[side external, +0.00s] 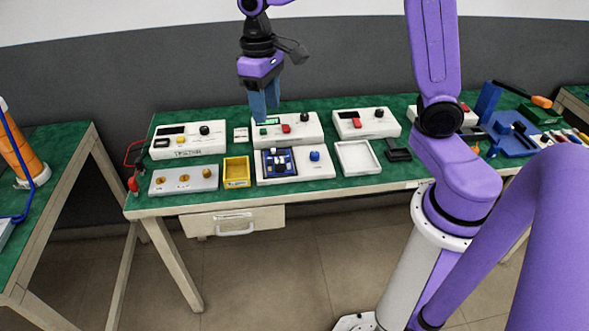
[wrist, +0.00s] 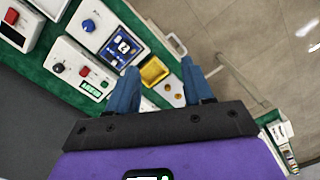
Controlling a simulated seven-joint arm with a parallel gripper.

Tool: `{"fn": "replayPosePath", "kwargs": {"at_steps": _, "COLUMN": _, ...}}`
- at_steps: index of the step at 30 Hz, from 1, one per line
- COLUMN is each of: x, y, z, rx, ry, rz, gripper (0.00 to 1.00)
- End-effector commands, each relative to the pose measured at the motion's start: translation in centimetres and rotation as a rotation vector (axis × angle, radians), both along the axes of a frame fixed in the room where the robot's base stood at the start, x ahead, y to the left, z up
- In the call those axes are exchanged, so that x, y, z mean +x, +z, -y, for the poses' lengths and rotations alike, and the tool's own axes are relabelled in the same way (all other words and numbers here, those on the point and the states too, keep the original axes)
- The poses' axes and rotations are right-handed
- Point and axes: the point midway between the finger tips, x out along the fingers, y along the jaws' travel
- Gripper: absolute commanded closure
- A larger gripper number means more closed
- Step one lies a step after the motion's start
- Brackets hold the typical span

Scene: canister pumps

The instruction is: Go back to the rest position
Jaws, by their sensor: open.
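My gripper (side external: 264,106) has blue fingers and a purple and black body. In the side external view it hangs above the back row of white devices, its fingertips near the left part of the middle device (side external: 287,130). In the wrist view my gripper (wrist: 157,85) shows two blue fingers spread apart with nothing held between them. The yellow tray (wrist: 154,71) shows beyond the gap between the fingers. It also shows in the side external view (side external: 236,184), in the front row. Whether the fingertips touch anything is not clear, but they look raised.
A white device with a blue knob (side external: 318,172) stands beside the yellow tray. A grey panel (side external: 183,180) lies to the left, and an empty white tray (side external: 357,158) to the right. Another white device (side external: 187,141) is at the back left. A drawer (side external: 233,222) is under the green table.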

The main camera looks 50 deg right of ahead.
Motion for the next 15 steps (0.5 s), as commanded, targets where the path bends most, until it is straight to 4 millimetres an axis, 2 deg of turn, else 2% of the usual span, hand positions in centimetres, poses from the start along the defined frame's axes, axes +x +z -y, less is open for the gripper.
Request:
{"fn": "replayPosePath", "kwargs": {"at_steps": 1, "x": -2.1, "y": 0.2, "z": -0.8, "rx": 0.002, "ry": 0.068, "rz": 0.008, "gripper": 0.49}}
{"fn": "replayPosePath", "kwargs": {"at_steps": 7, "x": -9.9, "y": 0.1, "z": -2.3, "rx": 0.011, "ry": 0.327, "rz": 0.034, "gripper": 0.49}}
{"fn": "replayPosePath", "kwargs": {"at_steps": 11, "x": -14.8, "y": -0.3, "z": -2.1, "rx": 0.019, "ry": 0.496, "rz": 0.051, "gripper": 0.49}}
{"fn": "replayPosePath", "kwargs": {"at_steps": 15, "x": -19.5, "y": -1.2, "z": -1.1, "rx": 0.029, "ry": 0.667, "rz": 0.066, "gripper": 0.49}}
